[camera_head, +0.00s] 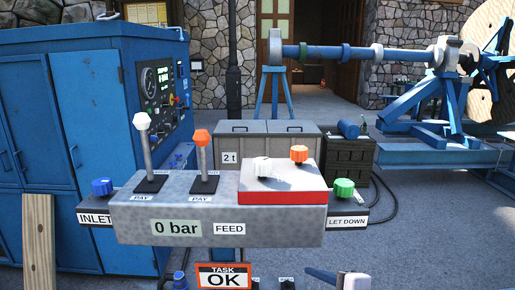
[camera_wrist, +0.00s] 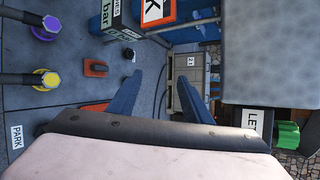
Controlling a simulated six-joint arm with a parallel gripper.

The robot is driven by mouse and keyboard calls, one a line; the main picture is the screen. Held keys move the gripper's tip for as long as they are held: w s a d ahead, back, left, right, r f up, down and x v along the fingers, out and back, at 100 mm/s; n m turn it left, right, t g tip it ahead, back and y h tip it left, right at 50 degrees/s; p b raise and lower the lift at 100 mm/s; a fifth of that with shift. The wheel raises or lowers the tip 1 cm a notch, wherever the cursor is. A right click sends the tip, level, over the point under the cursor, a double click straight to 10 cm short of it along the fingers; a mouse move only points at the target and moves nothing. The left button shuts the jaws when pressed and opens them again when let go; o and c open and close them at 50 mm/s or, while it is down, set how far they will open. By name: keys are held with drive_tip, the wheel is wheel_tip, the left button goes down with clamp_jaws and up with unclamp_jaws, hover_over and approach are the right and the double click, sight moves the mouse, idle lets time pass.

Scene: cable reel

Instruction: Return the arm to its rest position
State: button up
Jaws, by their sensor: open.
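My gripper (camera_wrist: 159,78) is open in the wrist view, with its two blue fingers apart and nothing between them. In the head view, a pale and blue part at the bottom edge, right of centre, looks like part of my arm's end; most of the arm is out of frame. The grey control box (camera_head: 215,218) stands above and left of that part. Its green LET DOWN knob (camera_head: 343,188) is at the right end and also shows in the wrist view (camera_wrist: 288,135). A TASK OK sign (camera_head: 224,276) is below the box.
The box carries a white-knobbed lever (camera_head: 142,121), an orange-knobbed lever (camera_head: 201,138) and a red plate (camera_head: 282,192). Purple (camera_wrist: 50,24) and yellow (camera_wrist: 50,79) knobs lie left in the wrist view. A blue cabinet (camera_head: 60,130) and blue reel stand (camera_head: 440,100) are behind.

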drive_tip(key=s+a+f+n+g+p, duration=0.45)
drive_tip(key=s+a+n+g, duration=0.2)
drive_tip(key=s, duration=0.35)
drive_tip(key=s+d+f+n+g+h+p, duration=0.1)
drive_tip(key=s+d+n+g+h+p, duration=0.2)
drive_tip(key=s+d+n+h, duration=0.3)
drive_tip(key=s+d+n+g, duration=0.1)
drive_tip(key=s+d+n, duration=0.1)
drive_tip(key=n, duration=0.2)
drive_tip(key=shift+d+f+g, duration=0.25)
drive_tip(key=shift+f+g, duration=0.05)
drive_tip(key=shift+g, duration=0.05)
